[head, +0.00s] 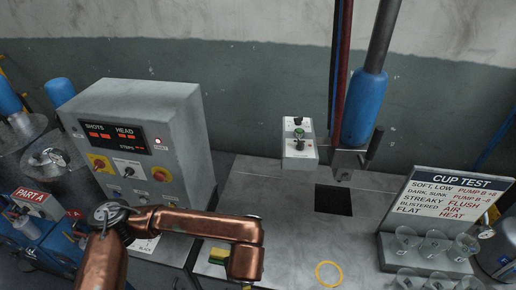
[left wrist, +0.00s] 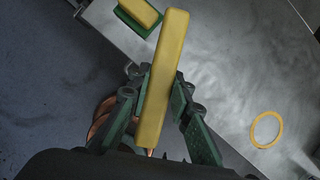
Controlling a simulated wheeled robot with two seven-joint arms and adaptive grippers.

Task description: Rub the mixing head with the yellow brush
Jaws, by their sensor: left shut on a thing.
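My left gripper (left wrist: 160,88) is shut on a long yellow bar, the yellow brush (left wrist: 165,75), in the left wrist view. No bristles show. In the head view my copper left arm reaches to the table's front left edge, and its gripper is cut off by the bottom of the frame. The mixing head (head: 349,160) hangs below a blue cylinder (head: 365,108), above a dark square opening in the table. The left gripper is well apart from it, to the front left. My right gripper is not in view.
A yellow and green block (head: 217,256) lies at the table's left edge; it also shows in the left wrist view (left wrist: 138,15). A yellow ring (head: 329,273) marks the grey table (head: 262,200). A button box (head: 299,142) stands left of the mixing head, a CUP TEST sign (head: 455,198) with clear cups right.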

